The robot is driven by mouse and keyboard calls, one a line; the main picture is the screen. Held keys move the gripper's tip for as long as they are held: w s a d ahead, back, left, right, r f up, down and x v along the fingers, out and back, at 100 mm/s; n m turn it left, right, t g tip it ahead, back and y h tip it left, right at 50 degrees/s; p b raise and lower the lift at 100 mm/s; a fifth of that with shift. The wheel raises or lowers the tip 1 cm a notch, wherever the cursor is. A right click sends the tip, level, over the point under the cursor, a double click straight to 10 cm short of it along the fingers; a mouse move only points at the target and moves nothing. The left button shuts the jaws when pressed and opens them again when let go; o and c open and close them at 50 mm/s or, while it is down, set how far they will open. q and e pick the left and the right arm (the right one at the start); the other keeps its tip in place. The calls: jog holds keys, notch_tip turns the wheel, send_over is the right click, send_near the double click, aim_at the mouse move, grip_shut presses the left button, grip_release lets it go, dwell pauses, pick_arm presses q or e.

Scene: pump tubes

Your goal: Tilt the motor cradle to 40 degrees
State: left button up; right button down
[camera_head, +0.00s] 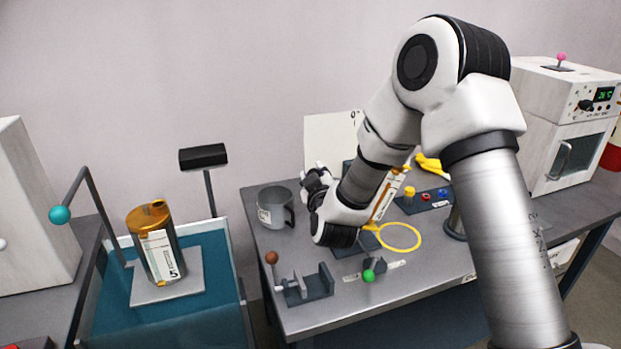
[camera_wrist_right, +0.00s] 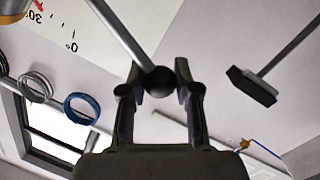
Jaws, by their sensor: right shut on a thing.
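My right gripper (camera_wrist_right: 160,85) is shut on a black ball knob (camera_wrist_right: 160,80) at the end of a thin grey lever, which rises to the upper left in the wrist view. A white scale board (camera_wrist_right: 75,25) with "30" and "0°" marks stands behind the lever. In the head view the board (camera_head: 328,138) shows partly behind my right gripper (camera_head: 318,180). My right arm hides most of the cradle there. An orange part with a white label (camera_head: 388,197) shows beside the forearm; I cannot tell whether it belongs to the cradle. The tilt angle cannot be read. My left gripper is not in view.
A grey mug (camera_head: 272,208) stands close left of my right gripper. A small vise-like fixture (camera_head: 308,286), a green ball knob (camera_head: 369,276) and a yellow ring (camera_head: 400,237) are nearer the front. An orange-lidded canister (camera_head: 157,245) stands at left.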

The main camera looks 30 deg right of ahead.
jog(key=shift+s+d+r+m+p, duration=0.1)
jog(key=shift+d+r+m+p, duration=0.25)
jog(key=shift+r, duration=0.25)
jog(key=shift+d+r+m+p, duration=0.2)
jog(key=shift+r+m+p, duration=0.15)
jog(key=shift+r, duration=0.2)
jog(key=shift+s+d+r+m+y+p, duration=0.15)
jog(key=shift+d+r+m+y+p, duration=0.25)
jog(key=shift+d+r+m+p, duration=0.3)
jog(key=shift+r, duration=0.1)
jog(key=c, duration=0.8)
grip_release()
jog(key=shift+s, duration=0.1)
jog(key=v, duration=0.7)
jog(key=shift+a, duration=0.15)
